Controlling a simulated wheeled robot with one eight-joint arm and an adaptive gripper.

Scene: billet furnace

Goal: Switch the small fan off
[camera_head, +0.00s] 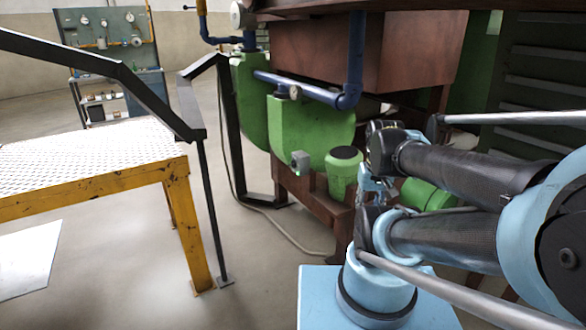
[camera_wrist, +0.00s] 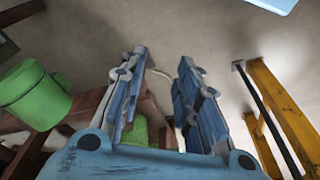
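A green fan housing (camera_head: 310,128) stands under the furnace in the head view, with a green motor with a dark cap (camera_head: 343,170) beside it. A small grey switch box (camera_head: 299,161) with a green light is at the housing's lower front. I cannot tell its lever position. My gripper (camera_head: 372,185) is right of the motor in the head view, partly hidden by my arm. In the wrist view my gripper (camera_wrist: 160,82) is open, with nothing held between its fingers. A green part (camera_wrist: 136,132) shows behind the left finger; the switch box is not visible there.
A yellow-framed platform (camera_head: 90,180) with a black handrail (camera_head: 125,75) stands left. Blue pipes (camera_head: 320,92) run above the housing. Brown framework (camera_head: 300,200) lies below. A green cylinder (camera_wrist: 35,93) is at the wrist view's left.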

